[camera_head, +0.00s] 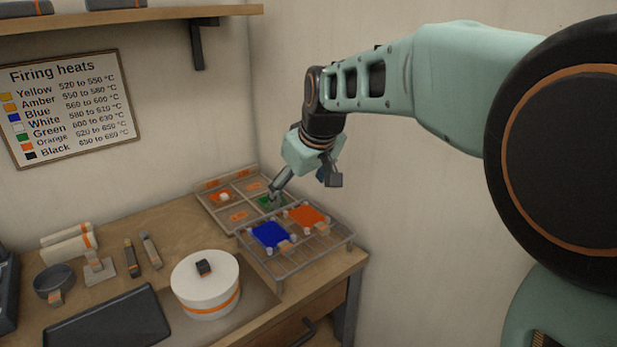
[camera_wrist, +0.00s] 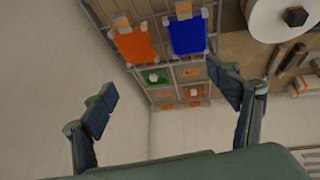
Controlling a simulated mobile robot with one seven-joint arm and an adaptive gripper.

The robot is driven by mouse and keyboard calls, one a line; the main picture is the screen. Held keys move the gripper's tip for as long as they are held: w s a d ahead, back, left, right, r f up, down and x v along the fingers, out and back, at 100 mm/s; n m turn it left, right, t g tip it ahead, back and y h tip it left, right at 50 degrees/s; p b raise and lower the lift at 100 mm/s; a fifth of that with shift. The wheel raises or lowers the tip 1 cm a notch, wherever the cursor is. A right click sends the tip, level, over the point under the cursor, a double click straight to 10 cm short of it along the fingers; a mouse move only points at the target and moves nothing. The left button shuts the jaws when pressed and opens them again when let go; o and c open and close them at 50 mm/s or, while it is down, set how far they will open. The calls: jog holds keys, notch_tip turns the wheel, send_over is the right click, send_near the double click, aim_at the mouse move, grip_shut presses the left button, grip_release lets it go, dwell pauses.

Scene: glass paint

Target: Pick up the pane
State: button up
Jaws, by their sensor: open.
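A blue pane (camera_head: 270,234) and an orange pane (camera_head: 307,216) lie side by side on a wire rack (camera_head: 291,268). The blue pane (camera_wrist: 187,36) and the orange pane (camera_wrist: 134,45) also show at the top of the wrist view. A green pane (camera_wrist: 155,79) with a white knob lies in a compartment of the tray behind the rack. In the head view my gripper (camera_head: 303,187) hangs above the tray and partly hides the green pane (camera_head: 266,202). My gripper (camera_wrist: 164,98) is open, its fingers wide apart with nothing between them.
The divided tray (camera_head: 205,207) also holds a small orange pane (camera_head: 221,196) with a white knob. A white round lidded pot (camera_head: 206,284), a dark slab (camera_head: 107,321) and a cup (camera_head: 54,284) stand on the bench. A wall rises close behind and right.

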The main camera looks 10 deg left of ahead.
jog(key=g, duration=0.2)
send_near(280, 243)
jog(key=shift+w+a+f, duration=0.1)
jog(key=shift+w+f, duration=0.7)
jog(key=shift+f, duration=0.3)
jog(key=shift+s+p+x, duration=0.1)
jog(key=shift+p+x, duration=0.1)
jog(key=shift+x, duration=1.3)
jog(key=shift+s+p+x, duration=0.15)
jog(key=shift+x, duration=1.4)
jog(key=shift+a, duration=0.15)
jog(key=shift+c, duration=0.3)
jog(key=c, duration=1.2)
jog(key=shift+r, duration=0.1)
